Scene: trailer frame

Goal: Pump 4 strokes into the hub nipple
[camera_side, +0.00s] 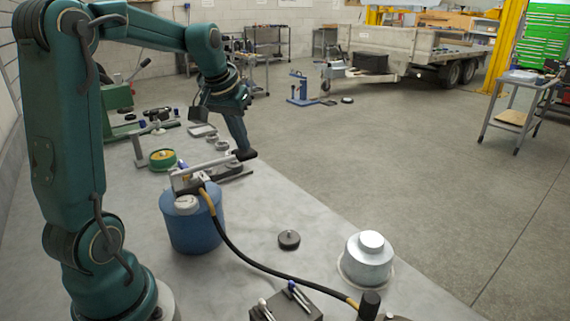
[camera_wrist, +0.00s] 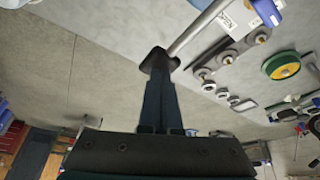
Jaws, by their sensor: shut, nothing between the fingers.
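A blue grease pump bucket (camera_side: 192,228) stands on the grey bench, with a white metal lever (camera_side: 208,163) on top. The lever ends in a black grip (camera_side: 243,155), which also shows in the wrist view (camera_wrist: 158,61). My gripper (camera_side: 240,147) points down with its fingers shut and empty, its tips right at the grip; I cannot tell whether they touch. In the wrist view the dark fingers (camera_wrist: 160,88) reach the grip. A black hose (camera_side: 262,265) runs from the pump to a brass end (camera_side: 352,302) beside a black cylinder (camera_side: 370,304). The nipple itself is not distinguishable.
A silver lidded can (camera_side: 368,260), a black round cap (camera_side: 289,240) and a tool block (camera_side: 287,303) stand on the near bench. Metal rings (camera_side: 222,145) and a green-yellow reel (camera_side: 163,158) lie behind the pump. Open floor lies to the right.

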